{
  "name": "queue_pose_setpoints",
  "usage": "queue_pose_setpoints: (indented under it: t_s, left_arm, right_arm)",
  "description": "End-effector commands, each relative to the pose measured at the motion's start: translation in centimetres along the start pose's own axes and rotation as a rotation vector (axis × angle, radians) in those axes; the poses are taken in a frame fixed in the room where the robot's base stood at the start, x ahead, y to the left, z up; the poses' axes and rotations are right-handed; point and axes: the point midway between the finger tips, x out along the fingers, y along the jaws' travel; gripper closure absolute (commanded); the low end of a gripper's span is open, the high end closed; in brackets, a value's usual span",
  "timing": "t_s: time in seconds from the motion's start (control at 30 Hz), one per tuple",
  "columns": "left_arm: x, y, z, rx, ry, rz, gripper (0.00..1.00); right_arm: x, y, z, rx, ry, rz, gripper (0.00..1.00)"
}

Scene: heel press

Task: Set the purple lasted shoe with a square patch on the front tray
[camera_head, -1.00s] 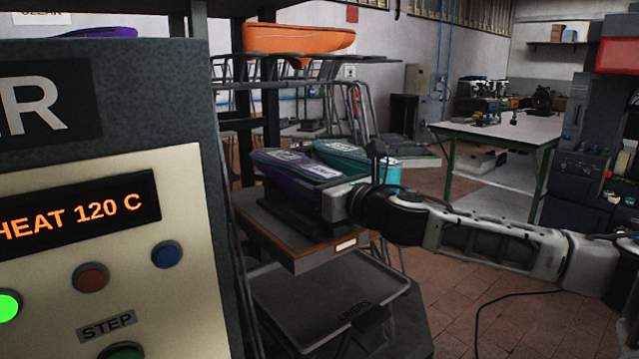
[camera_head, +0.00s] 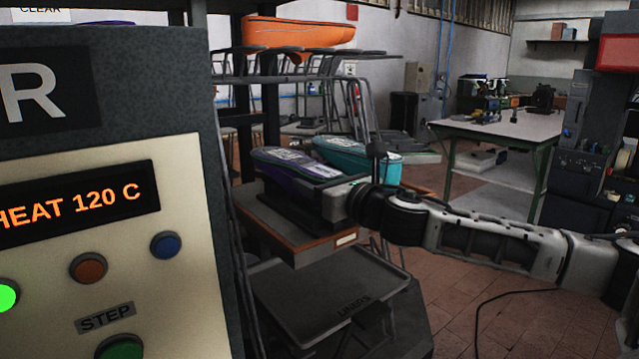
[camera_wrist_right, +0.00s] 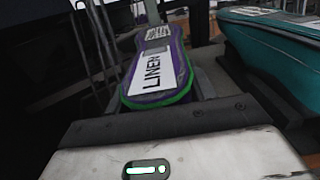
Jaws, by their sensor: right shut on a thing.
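A purple lasted shoe (camera_head: 288,163) with a green edge and a white label on top sits at the wooden-edged shelf in the head view. My left gripper is not in view.
A teal shoe (camera_head: 358,160) stands close to the right of the purple one. An orange shoe (camera_head: 298,33) sits on the rack above. The heater panel (camera_head: 120,220) blocks the left side. The shelf's wooden edge (camera_head: 318,253) lies between shoe and tray.

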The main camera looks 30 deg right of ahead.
Motion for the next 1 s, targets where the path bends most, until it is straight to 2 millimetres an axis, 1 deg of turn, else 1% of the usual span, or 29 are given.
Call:
queue_pose_setpoints:
  t_s: [0.03, 0.07, 0.1, 0.13, 0.53, 0.67, 0.8, 1.0]
  left_arm:
    - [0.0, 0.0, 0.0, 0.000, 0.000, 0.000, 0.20]
    - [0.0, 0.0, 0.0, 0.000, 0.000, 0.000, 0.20]
    - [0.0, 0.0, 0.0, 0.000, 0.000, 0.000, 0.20]
    - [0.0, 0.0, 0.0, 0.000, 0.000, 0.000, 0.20]
    - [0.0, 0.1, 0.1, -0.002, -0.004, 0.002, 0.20]
    - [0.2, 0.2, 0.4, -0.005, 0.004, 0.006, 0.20]
    - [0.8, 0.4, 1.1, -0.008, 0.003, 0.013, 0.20]
    - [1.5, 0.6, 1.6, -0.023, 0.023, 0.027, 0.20]
  right_arm:
    - [0.0, 0.1, -0.2, 0.000, 0.004, 0.001, 0.89]
    - [0.0, 0.1, -0.2, 0.000, 0.004, 0.001, 0.40]
    - [0.0, 0.1, -0.3, 0.000, 0.005, 0.002, 0.29]
    - [0.0, 0.1, -0.3, 0.000, 0.005, 0.002, 0.20]
    - [-0.1, 0.0, -0.6, 0.001, 0.010, 0.001, 0.20]
    - [-2.2, -0.1, -0.8, -0.006, 0.010, -0.001, 0.20]
    - [-5.0, -0.1, -0.9, -0.009, 0.010, -0.001, 0.20]
    - [-8.5, 0.0, -0.9, -0.009, 0.009, -0.001, 0.20]
